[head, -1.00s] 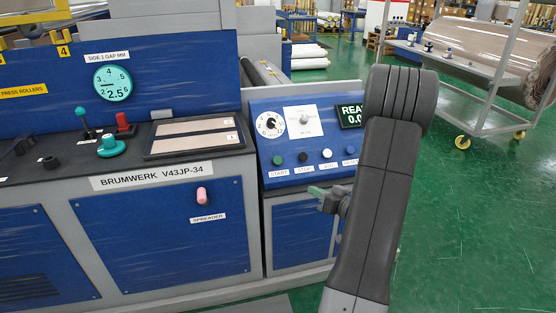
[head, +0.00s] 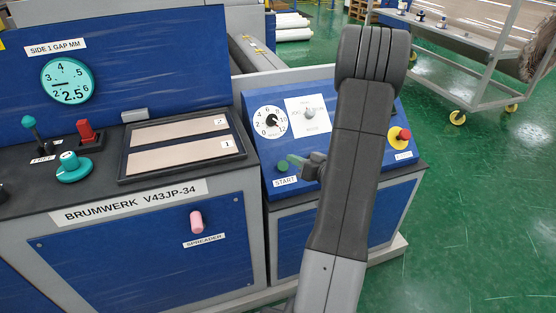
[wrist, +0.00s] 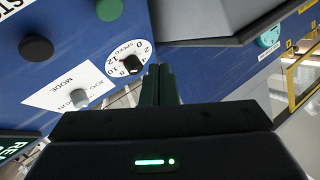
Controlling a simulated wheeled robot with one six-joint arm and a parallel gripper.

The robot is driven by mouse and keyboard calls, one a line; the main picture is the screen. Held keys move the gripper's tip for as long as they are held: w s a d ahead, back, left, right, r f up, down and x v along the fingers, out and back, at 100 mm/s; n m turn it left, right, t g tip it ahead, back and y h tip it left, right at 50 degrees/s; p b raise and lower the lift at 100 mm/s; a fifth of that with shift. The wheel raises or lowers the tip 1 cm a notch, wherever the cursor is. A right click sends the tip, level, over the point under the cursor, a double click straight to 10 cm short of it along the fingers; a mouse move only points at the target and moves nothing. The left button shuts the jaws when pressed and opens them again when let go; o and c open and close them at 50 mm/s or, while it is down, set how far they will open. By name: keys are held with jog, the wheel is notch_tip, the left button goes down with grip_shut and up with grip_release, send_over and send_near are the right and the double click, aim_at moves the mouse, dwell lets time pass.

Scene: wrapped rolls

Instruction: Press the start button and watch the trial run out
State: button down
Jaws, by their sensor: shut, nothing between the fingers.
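The green start button (head: 282,167) is on the sloped blue control panel, above its START label (head: 287,181). My gripper (head: 294,160) is shut and empty, with its green fingertips close to the button in the head view. In the wrist view the green button (wrist: 109,10) lies up and left of my fingertips (wrist: 158,70), apart from them in the picture. A black button (wrist: 36,48) is beside it. I see no contact. The display is hidden behind my arm in the head view; only its edge (wrist: 14,150) shows in the wrist view.
A speed dial (head: 270,122) and a mode knob (head: 309,114) sit above the buttons. A red emergency stop (head: 404,134) is at the panel's right. The spreader's pink knob (head: 197,221) is on the left cabinet. Green floor (head: 480,220) is clear at right; a wheeled rack (head: 470,70) stands behind.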

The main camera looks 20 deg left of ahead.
aim_at(281, 164)
jog(key=shift+s+d, duration=0.1)
jog(key=shift+f, duration=0.1)
jog(key=shift+w+a+f+b, duration=0.55)
jog(key=shift+w+f+b, duration=0.25)
jog(key=shift+f, duration=0.3)
jog(key=shift+w+a+f+b, duration=0.55)
jog(key=shift+w+f+b, duration=0.25)
jog(key=shift+f, duration=0.3)
jog(key=shift+w+a+f+b, duration=0.55)
jog(key=shift+w+f+b, duration=0.2)
jog(key=shift+f, duration=0.35)
jog(key=shift+w+a+f, duration=0.15)
jog(key=shift+w+f, duration=0.1)
jog(key=shift+w+a+f+b, duration=0.3)
jog(key=shift+w+f+b, duration=0.15)
jog(key=shift+f+b, duration=0.3)
dwell(0.9)
jog(key=shift+r, duration=0.15)
jog(key=shift+s+d+r+p, duration=0.5)
jog(key=shift+s+r+p, duration=0.15)
jog(key=shift+r, duration=0.25)
